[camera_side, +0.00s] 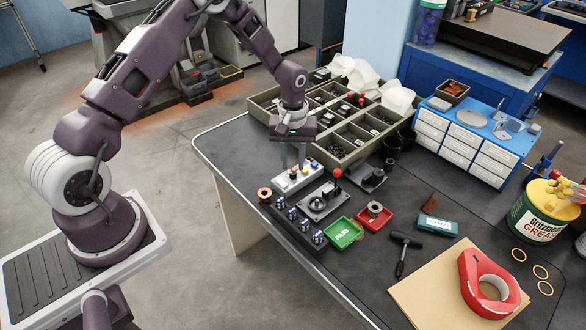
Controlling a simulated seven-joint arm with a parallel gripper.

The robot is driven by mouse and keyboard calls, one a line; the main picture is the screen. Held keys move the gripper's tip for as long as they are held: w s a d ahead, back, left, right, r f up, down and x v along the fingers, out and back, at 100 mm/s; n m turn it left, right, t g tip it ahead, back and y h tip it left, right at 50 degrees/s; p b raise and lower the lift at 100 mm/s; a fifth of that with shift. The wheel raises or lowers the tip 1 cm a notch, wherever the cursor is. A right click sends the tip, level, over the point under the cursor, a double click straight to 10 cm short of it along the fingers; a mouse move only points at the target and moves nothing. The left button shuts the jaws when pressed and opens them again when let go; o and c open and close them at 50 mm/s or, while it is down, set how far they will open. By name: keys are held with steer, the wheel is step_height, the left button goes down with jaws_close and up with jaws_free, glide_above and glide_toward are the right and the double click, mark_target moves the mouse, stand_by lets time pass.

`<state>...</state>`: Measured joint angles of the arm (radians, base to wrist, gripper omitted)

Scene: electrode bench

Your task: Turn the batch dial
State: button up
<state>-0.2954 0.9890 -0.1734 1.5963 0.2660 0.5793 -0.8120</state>
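My gripper (293,164) points straight down with its two fingers apart, over the far side of a light grey control box (312,176) with small coloured buttons. Nothing shows between the fingers. I cannot tell whether the fingertips touch the box. In front of it, a dark strip (298,229) along the table edge carries several blue-grey knobs, one of them a knob at the near end (318,237). No label reading batch is legible, so I cannot tell which knob is the batch dial. My gripper is beyond these knobs and apart from them.
A dark fixture with a red-balled lever (337,173) stands beside the box. A copper ring (264,194), a green PASS tray (343,233) and a red tray (374,217) are close by. A compartmented bin (262,104) lies behind. A black hammer (405,240) lies right.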

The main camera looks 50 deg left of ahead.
mark_target(293, 172)
step_height(293, 172, down, 3)
steer(key=shift+f, duration=0.15)
jaws_close()
steer(key=shift+m, duration=0.4)
steer(key=m, duration=0.7)
steer(key=shift+m, duration=0.3)
steer(key=m, duration=0.4)
steer(key=shift+m, duration=1.8)
